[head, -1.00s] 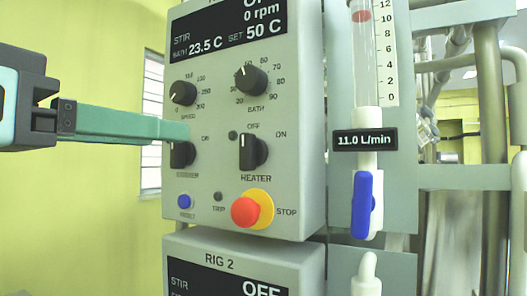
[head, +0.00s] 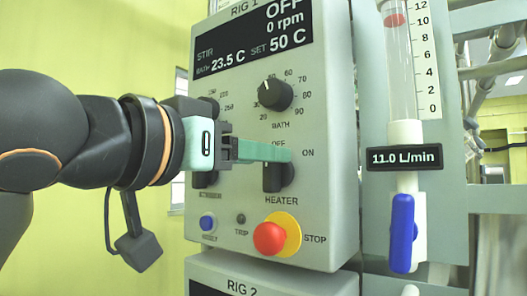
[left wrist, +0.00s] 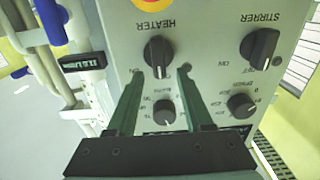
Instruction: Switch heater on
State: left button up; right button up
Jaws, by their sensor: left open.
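The rig's grey control panel (head: 335,130) carries a black heater knob (head: 278,178) with OFF above it and ON to its right. In the left wrist view, which sees the panel upside down, the heater knob (left wrist: 158,52) has its pointer toward the OFF side. My left gripper (head: 288,155) reaches in from the left with its green fingers in front of the knob, hiding part of it. In the left wrist view the left gripper (left wrist: 161,74) is open, its two fingertips apart on either side of the knob's near end. Contact cannot be told. My right gripper is not in view.
The bath knob (head: 275,94) is above the heater knob. The red stop button (head: 270,238) is close below it. The stirrer knob (left wrist: 260,46) is beside it. A blue valve handle (head: 402,232) and flow tube stand to the right.

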pick_arm(q)
jog(key=shift+x, duration=0.95)
jog(key=shift+c, duration=0.2)
jog(key=shift+f, duration=0.1)
grip_shut()
